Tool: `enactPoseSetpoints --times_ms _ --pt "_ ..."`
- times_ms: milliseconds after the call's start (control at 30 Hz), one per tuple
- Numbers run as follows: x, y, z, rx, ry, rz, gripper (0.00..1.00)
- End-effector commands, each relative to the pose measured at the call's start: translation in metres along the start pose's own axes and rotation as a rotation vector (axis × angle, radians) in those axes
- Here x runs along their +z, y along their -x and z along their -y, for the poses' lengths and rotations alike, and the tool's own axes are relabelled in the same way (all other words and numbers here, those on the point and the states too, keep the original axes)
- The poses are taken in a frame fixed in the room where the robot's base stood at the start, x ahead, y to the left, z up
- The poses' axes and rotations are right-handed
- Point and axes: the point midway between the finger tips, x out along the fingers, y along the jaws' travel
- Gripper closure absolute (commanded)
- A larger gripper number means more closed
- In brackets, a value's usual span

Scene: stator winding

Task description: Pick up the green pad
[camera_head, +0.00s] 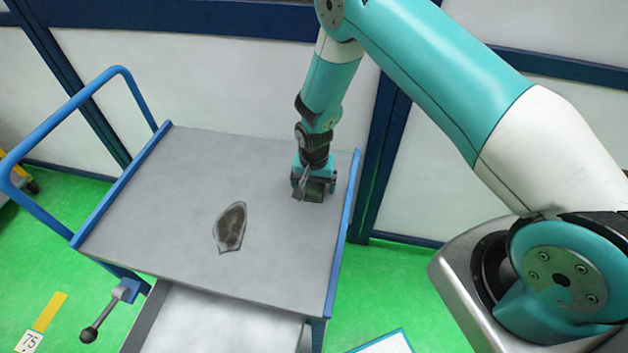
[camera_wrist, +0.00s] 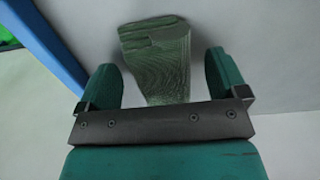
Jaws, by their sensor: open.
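The green pad (camera_wrist: 157,58) is a dark green, ridged block with a stepped end. In the wrist view it lies between and beyond the two fingers of my gripper (camera_wrist: 165,82). The fingers are apart, with a gap on each side of the pad. In the head view my gripper (camera_head: 314,190) is low over the right side of the grey cart top (camera_head: 170,205). The pad (camera_head: 315,192) shows only in part there, as a small dark green patch at the gripper. Whether the pad touches the surface is hard to tell.
A dark brown, irregular flat patch (camera_head: 230,228) is on the middle of the cart top. Blue rails (camera_head: 345,235) edge the cart's sides, one close to my gripper. A blue handle (camera_head: 70,105) rises at the left. The cart top's left and front are clear.

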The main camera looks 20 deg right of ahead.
Motion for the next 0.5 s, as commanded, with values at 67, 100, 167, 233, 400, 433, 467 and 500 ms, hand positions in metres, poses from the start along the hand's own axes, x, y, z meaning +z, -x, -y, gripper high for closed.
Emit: enactPoseSetpoints --times_ms 67,100,167,233,400,433,467,500 --pt "-0.0001 -0.0033 0.0001 0.000 0.000 0.000 0.08" --pt "-0.0001 -0.0041 0.0002 0.000 0.000 0.000 0.08" --pt "-0.0002 -0.0046 0.0002 -0.001 0.000 -0.001 0.08" --pt "-0.0001 -0.0046 0.0002 -0.001 0.000 0.000 0.08" --pt "-0.0001 -0.0044 0.0002 0.000 0.000 0.000 0.36" --pt "-0.0001 -0.0044 0.0002 0.000 0.000 0.000 0.43" --pt "-0.0001 -0.0044 0.0002 0.000 0.000 0.000 0.50" --pt "-0.0001 -0.0044 0.0002 0.000 0.000 0.000 0.59"
